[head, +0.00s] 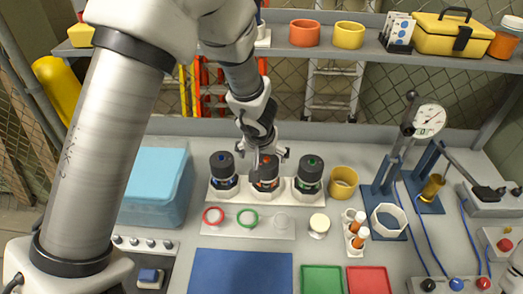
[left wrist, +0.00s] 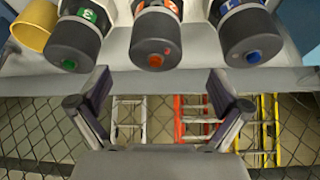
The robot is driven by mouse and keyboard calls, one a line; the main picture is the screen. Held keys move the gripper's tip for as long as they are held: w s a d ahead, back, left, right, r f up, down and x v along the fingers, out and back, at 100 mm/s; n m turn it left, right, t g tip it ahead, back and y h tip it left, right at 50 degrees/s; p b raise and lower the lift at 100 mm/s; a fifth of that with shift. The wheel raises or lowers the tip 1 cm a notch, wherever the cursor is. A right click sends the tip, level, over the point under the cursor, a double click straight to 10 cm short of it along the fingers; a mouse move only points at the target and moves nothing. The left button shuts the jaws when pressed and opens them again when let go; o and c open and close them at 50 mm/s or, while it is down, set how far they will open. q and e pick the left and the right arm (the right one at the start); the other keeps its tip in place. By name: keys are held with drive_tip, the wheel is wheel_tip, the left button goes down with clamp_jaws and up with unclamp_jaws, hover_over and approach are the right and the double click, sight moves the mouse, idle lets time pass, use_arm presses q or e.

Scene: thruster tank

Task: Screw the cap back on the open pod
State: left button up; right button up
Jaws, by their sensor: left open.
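Three dark pods stand in a row in a white rack (head: 280,196). The blue-dotted pod (head: 222,170) is at the left, the orange-dotted pod (head: 266,183) in the middle, the green-dotted pod (head: 310,174) at the right. In the left wrist view their dark tops show as green (left wrist: 78,45), orange (left wrist: 156,42) and blue (left wrist: 246,36). All three look covered; I see no clearly open pod and no loose dark cap. My left gripper (head: 267,153) is open and empty, above and partly in front of the middle pod. My right gripper is not in view.
A tray (head: 248,231) with red and green rings lies in front of the rack. A pale round piece (head: 319,224), a vial rack (head: 356,236) and a yellow cup (head: 343,182) are to the right. A gauge press (head: 405,150) stands farther right, a blue bin (head: 153,185) left.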

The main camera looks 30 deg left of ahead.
sight(266, 163)
use_arm(q)
drive_tip(key=b+x, duration=0.1)
drive_tip(key=x, duration=0.1)
drive_tip(key=b+x, duration=0.1)
drive_tip(key=x, duration=0.1)
drive_tip(key=b+x, duration=0.1)
drive_tip(key=x, duration=0.2)
drive_tip(key=shift+w+d+b, duration=0.15)
drive_tip(key=shift+d+b, duration=0.1)
drive_tip(key=shift+b, duration=0.05)
drive_tip(key=shift+w+a+f, duration=0.1)
drive_tip(key=shift+a+f, duration=0.1)
drive_tip(key=shift+f, duration=0.05)
drive_tip(key=shift+d+r, duration=0.1)
drive_tip(key=shift+d, duration=0.05)
drive_tip(key=c, duration=1.2)
drive_tip(key=o, duration=0.5)
drive_tip(key=c, duration=0.4)
